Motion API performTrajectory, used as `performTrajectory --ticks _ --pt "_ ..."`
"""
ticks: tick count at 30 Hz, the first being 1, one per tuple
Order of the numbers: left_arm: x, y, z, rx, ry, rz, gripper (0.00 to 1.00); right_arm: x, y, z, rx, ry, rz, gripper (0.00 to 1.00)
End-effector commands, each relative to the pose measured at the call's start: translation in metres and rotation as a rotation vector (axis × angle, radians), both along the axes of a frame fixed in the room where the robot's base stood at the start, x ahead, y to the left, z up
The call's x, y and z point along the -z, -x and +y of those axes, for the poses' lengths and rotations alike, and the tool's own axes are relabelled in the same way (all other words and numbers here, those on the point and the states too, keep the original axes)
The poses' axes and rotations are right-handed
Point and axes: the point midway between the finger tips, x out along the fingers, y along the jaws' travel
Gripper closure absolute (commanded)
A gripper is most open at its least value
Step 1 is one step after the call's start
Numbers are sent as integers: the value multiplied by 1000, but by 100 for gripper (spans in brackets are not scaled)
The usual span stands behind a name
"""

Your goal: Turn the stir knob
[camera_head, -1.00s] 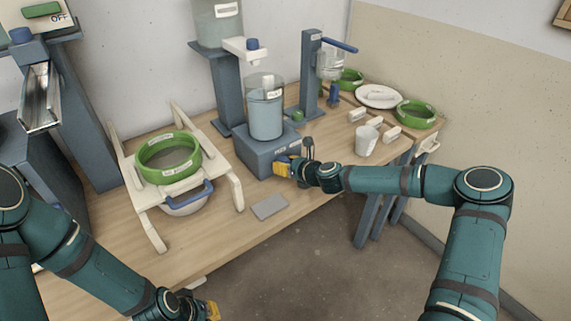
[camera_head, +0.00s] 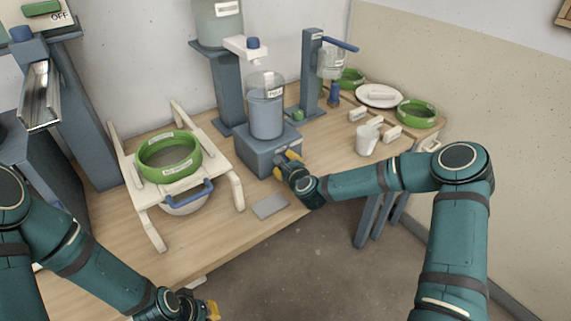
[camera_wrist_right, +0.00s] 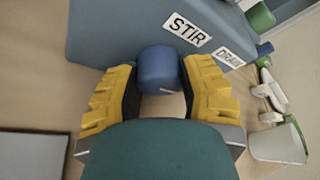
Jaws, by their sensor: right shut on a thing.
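The stir knob (camera_wrist_right: 161,69) is a blue cylinder on the front of the grey-blue base box (camera_head: 263,150), beside a white STIR label (camera_wrist_right: 187,28). In the right wrist view it sits between the yellow-padded fingers of my right gripper (camera_wrist_right: 160,88), which is shut on it. In the head view my right gripper (camera_head: 288,162) is at the front face of the box and hides the knob. A clear bucket (camera_head: 267,110) with grey-blue contents stands on the box. My left gripper (camera_head: 210,309) is low at the bottom edge, away from the box; its fingers are only partly visible.
A second label (camera_wrist_right: 229,57) is right of STIR. A grey flat plate (camera_head: 270,206) lies in front of the box. A white cup (camera_head: 367,140) stands to the right. A green sieve ring (camera_head: 168,157) rests on a white stand at left.

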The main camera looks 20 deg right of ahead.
Motion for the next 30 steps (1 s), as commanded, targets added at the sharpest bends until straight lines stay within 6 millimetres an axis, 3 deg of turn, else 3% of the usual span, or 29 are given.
performTrajectory --ticks 30 --pt "0 0 0 0 0 0 100 0 -1 0 4 840 -308 96"
